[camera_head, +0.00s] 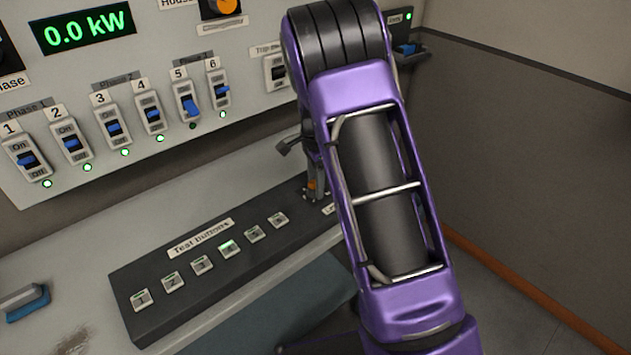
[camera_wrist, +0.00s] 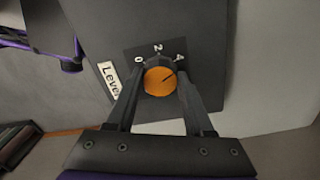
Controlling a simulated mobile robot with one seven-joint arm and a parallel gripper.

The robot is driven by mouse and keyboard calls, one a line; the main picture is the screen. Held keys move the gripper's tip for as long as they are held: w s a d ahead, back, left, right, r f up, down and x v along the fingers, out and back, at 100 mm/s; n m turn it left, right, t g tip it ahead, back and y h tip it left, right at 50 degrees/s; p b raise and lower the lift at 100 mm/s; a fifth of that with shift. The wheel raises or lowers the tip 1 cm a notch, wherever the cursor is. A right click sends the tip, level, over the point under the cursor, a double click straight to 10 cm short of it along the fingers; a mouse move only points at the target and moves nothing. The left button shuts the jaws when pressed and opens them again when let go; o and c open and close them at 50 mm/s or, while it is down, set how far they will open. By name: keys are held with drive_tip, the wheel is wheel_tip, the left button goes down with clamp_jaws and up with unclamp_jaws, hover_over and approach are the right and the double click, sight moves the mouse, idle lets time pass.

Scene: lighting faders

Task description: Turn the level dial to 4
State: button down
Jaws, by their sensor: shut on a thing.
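The level dial is a round orange knob (camera_wrist: 159,81) on a dark panel in the wrist view, with marks 0, 2 and 4 along its upper edge. Its dark pointer line slants to the upper right, on the side of the 4; I cannot tell whether it lines up exactly. My gripper (camera_wrist: 160,88) is shut on the knob, one finger on its left and one on its right. A "Level" label (camera_wrist: 109,79) lies left of the knob. In the head view my purple arm covers most of the dial, and only a sliver of orange shows by the fingers.
In the head view, a dark strip of numbered test buttons (camera_head: 227,249) lies on the bench left of my arm. The wall panel behind holds several numbered switches (camera_head: 113,127) and a display (camera_head: 84,28) reading 0.0 kW. A blue-grey handle (camera_head: 24,303) is at far left.

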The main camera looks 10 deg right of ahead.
idle(0.4)
drive_tip(key=shift+c, duration=1.4)
unclamp_jaws()
drive_tip(key=shift+r, duration=0.15)
wheel_tip(320, 180, up, 17)
drive_tip(key=p, duration=0.1)
drive_tip(key=shift+r, duration=0.2)
